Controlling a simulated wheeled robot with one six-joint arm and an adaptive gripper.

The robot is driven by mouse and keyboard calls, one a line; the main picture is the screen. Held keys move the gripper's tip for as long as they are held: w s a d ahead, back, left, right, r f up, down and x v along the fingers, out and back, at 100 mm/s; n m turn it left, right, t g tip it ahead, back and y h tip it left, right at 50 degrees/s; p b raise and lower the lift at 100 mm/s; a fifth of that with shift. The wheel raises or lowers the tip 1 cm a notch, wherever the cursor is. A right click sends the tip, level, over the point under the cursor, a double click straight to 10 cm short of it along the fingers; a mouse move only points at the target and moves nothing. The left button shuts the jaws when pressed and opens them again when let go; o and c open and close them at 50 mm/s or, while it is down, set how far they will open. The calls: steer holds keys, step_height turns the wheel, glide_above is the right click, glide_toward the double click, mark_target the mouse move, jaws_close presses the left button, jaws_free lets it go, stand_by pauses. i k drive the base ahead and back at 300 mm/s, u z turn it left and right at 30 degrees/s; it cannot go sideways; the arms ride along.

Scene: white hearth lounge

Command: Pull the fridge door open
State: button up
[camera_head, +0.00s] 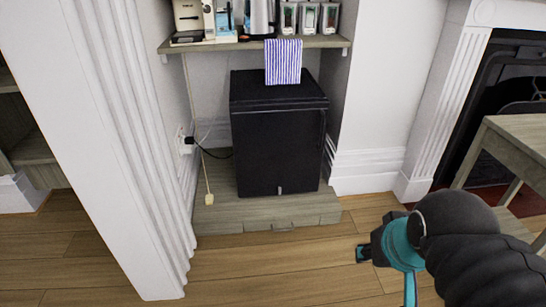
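The fridge (277,151) is a small black box in the alcove, standing on a low wooden plinth. Its front door faces me and appears shut. A small pale mark shows at the bottom of the door, and a thin dark vertical line runs near its right edge. My gripper (362,253) is at the lower right, in front of the plinth and to the right of the fridge, well apart from the door. It is dark and small, partly hidden by my wrist, and its fingers do not show clearly.
A shelf (330,42) above the fridge carries a coffee machine, a kettle and jars. A striped towel (283,62) hangs from it. A white fluted pillar (110,130) stands left. A wooden table (520,135) and fireplace are right. Floor before the plinth (225,227) is clear.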

mark_target(275, 144)
steer(key=u, duration=1.1)
steer(key=i, duration=0.75)
steer(key=z, duration=2.4)
